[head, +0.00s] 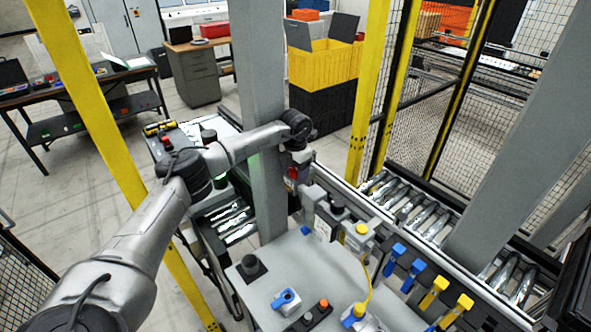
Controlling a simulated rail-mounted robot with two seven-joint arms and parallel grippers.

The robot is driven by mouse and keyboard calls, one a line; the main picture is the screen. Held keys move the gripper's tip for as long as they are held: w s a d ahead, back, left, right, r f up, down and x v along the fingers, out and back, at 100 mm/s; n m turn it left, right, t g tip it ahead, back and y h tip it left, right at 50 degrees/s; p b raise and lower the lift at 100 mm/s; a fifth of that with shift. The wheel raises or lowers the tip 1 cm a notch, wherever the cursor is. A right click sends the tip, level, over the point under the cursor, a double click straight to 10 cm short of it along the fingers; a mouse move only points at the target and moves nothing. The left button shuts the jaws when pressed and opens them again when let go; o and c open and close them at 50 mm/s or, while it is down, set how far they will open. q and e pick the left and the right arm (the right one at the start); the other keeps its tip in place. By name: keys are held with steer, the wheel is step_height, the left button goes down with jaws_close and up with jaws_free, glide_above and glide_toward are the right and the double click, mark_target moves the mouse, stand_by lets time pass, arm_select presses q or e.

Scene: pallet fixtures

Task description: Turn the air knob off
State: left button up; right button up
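No label marks the air knob. Candidates are a blue knob (286,299) on the light-grey machine top (330,270), a blue fitting (353,315) with a yellow hose, and a yellow-capped fitting (361,229). My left gripper is apart from these, farther back. My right gripper is not in view.
The grey upright (259,60) stands close beside my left arm. Blue and yellow clamps (413,276) line the machine's right side. A roller conveyor (410,205) runs behind. A yellow post (90,90) stands left. Yellow crates (320,65) stand at the back. Open floor lies left.

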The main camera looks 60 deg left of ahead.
arm_select(q)
steer(key=c, duration=0.7)
steer(key=shift+r+m, duration=0.1)
steer(key=shift+m, duration=0.2)
steer(key=shift+c, duration=0.4)
steer(key=shift+m+p, duration=0.3)
steer(key=shift+m, duration=0.2)
steer(key=o, duration=0.9)
steer(key=shift+o, duration=0.2)
step_height(320, 180, up, 14)
steer(key=b, duration=0.1)
steer(key=shift+b, duration=0.4)
steer(key=shift+w+f, duration=0.1)
steer(key=shift+f, duration=0.1)
